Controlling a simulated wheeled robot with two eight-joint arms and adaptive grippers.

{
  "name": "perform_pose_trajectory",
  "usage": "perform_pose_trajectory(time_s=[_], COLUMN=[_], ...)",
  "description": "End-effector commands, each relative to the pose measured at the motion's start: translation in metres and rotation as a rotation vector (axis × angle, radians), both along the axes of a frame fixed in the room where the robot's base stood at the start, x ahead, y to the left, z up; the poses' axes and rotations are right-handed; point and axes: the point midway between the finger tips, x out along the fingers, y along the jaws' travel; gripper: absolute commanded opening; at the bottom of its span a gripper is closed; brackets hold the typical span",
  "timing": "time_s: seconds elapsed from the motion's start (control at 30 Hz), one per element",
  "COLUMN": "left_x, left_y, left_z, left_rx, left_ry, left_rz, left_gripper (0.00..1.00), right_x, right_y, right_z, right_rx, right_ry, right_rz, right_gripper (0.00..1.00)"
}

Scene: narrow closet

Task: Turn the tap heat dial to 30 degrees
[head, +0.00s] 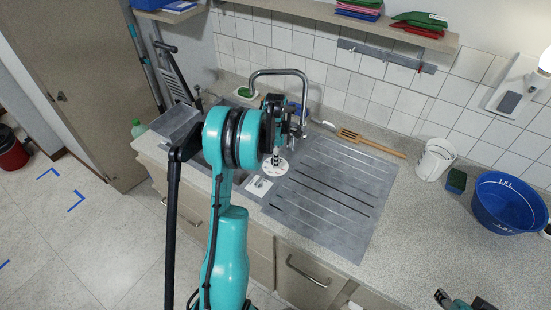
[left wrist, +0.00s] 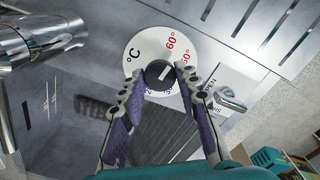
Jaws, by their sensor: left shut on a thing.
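The heat dial is a white disc (head: 270,165) at the sink's edge in the head view. In the left wrist view the disc (left wrist: 145,42) shows °C, a red 60° and a red 50°. Its lower, blue markings are mostly hidden by my fingers. The dark round knob (left wrist: 157,74) in the disc's middle has a short white mark slanting up to the right. My left gripper (left wrist: 159,77) is shut on the knob, one finger on each side; it also shows in the head view (head: 276,152). My right gripper (head: 465,300) shows only partly at the bottom right edge.
The chrome tap (head: 280,72) arches behind my left arm. A small plate with a lever (head: 259,186) sits beside the dial. The grooved drainboard (head: 335,190) is clear.

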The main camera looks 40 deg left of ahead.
Motion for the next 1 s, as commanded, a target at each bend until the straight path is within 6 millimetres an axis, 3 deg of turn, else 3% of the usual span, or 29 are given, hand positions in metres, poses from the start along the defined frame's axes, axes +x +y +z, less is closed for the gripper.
perform_pose_trajectory(time_s=[1.0], left_x=[0.000], left_y=[0.000], left_z=[0.000], left_rx=[0.001], left_ry=[0.000], left_rz=[-0.950], left_gripper=[0.03], right_x=[0.000], right_y=[0.000], right_z=[-0.016], right_rx=[0.000], right_ry=[0.000], right_rz=[0.000], right_gripper=[0.40])
